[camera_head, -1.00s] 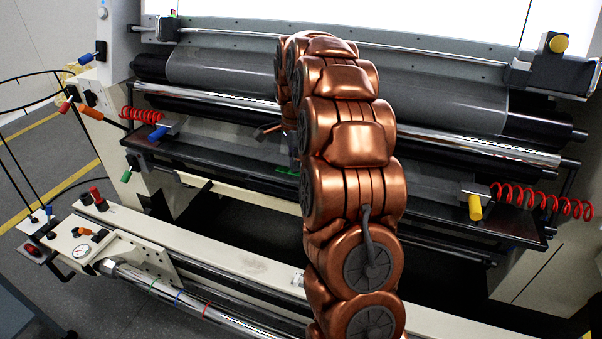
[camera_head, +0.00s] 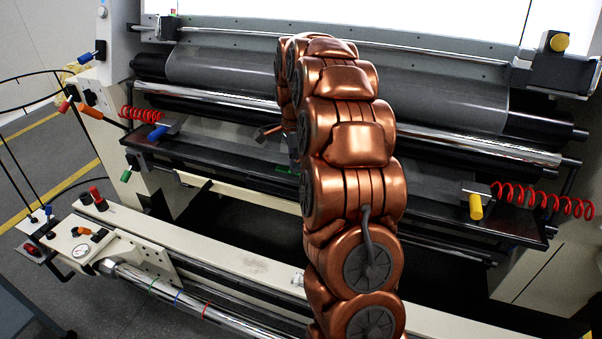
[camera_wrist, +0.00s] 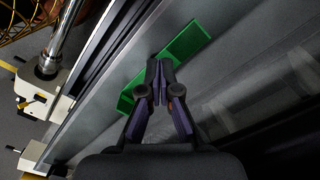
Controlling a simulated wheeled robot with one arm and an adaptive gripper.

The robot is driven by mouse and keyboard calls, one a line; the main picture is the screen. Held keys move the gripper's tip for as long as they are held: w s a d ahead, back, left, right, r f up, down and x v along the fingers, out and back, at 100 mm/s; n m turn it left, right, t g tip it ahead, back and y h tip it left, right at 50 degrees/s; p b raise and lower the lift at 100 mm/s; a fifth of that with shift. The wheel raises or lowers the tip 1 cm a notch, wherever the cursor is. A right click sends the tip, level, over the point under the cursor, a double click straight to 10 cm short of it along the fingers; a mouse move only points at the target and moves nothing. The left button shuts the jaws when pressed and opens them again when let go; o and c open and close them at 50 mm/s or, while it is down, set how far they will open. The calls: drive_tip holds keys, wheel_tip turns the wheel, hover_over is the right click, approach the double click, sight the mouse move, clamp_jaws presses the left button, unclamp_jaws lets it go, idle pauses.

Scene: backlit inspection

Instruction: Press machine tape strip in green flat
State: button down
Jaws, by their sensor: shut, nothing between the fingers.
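The green tape strip (camera_wrist: 184,45) lies on the grey surface beside a dark rail in the wrist view. Its upper right end and its lower left end show on either side of my gripper. In the head view only a small green bit of the strip (camera_head: 286,170) shows left of my arm. My gripper (camera_wrist: 160,62) is shut and empty, with its fingertips over the middle of the strip. The fingers hide part of the strip, and I cannot tell whether they touch it. My arm hides most of this spot in the head view.
A dark shelf (camera_head: 210,158) runs along the machine front below the rollers (camera_head: 430,100). A cream beam with a chrome bar (camera_head: 190,301) lies in front. A bright backlit panel stands behind.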

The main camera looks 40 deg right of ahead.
idle(0.4)
drive_tip(key=shift+r+p, duration=0.4)
drive_tip(key=shift+r, duration=1.55)
drive_tip(key=shift+r, duration=0.1)
wheel_tip(320, 180, up, 12)
drive_tip(key=shift+s+d+f+n+p, duration=0.4)
drive_tip(key=shift+f+n+p, duration=0.4)
drive_tip(key=shift+f+n, duration=1.25)
drive_tip(key=shift+s+d+f+n+p, duration=0.2)
drive_tip(key=shift+s+f+n+p, duration=0.55)
drive_tip(key=shift+f, duration=2.35)
drive_tip(key=shift+s+d+f+n+p, duration=0.3)
drive_tip(key=shift+f+n+p, duration=0.6)
drive_tip(key=shift+f+n, duration=1.25)
drive_tip(key=shift+f+m, duration=0.45)
drive_tip(key=shift+f, duration=0.35)
